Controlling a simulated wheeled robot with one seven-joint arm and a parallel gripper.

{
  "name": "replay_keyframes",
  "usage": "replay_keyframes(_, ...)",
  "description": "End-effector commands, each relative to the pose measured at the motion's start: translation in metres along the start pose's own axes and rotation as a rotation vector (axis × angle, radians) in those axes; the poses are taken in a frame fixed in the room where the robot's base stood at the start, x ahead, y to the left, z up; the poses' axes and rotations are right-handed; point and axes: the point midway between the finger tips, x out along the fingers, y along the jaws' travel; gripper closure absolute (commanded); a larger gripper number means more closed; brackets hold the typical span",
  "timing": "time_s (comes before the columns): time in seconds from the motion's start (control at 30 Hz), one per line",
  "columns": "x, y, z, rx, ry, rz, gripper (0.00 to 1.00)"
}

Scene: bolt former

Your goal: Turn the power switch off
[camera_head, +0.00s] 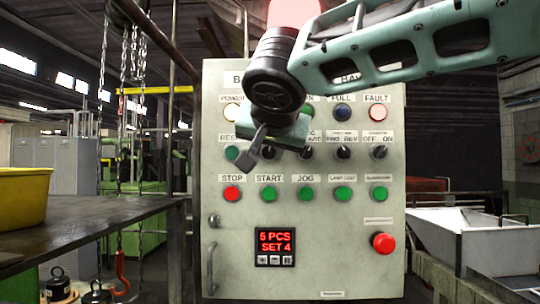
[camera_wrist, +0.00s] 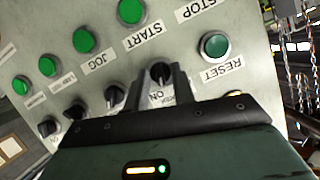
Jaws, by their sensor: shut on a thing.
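My gripper (camera_head: 255,146) is at the panel's second row, just right of the green RESET button (camera_head: 232,153). In the wrist view my gripper (camera_wrist: 158,82) has its two dark fingers on either side of a black rotary knob (camera_wrist: 160,72), shut on it. I take this knob as the power switch; its label is partly covered, and "ON" can be read. The knob's exact angle is hard to tell.
More black knobs (camera_head: 343,152) stand to the right in the same row. Below is a row with the red STOP button (camera_head: 232,194) and several green buttons (camera_head: 306,194). A red emergency button (camera_head: 383,243) and a display (camera_head: 275,247) sit lower. A table (camera_head: 90,222) with a yellow bin (camera_head: 22,196) stands left.

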Motion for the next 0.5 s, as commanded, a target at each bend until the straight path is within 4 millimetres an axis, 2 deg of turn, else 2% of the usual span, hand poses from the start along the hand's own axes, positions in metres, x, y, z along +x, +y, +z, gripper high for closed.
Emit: replay_keyframes(0.5, 0.0012, -0.0043, 0.002, -0.44, 0.0, 0.183, 0.98)
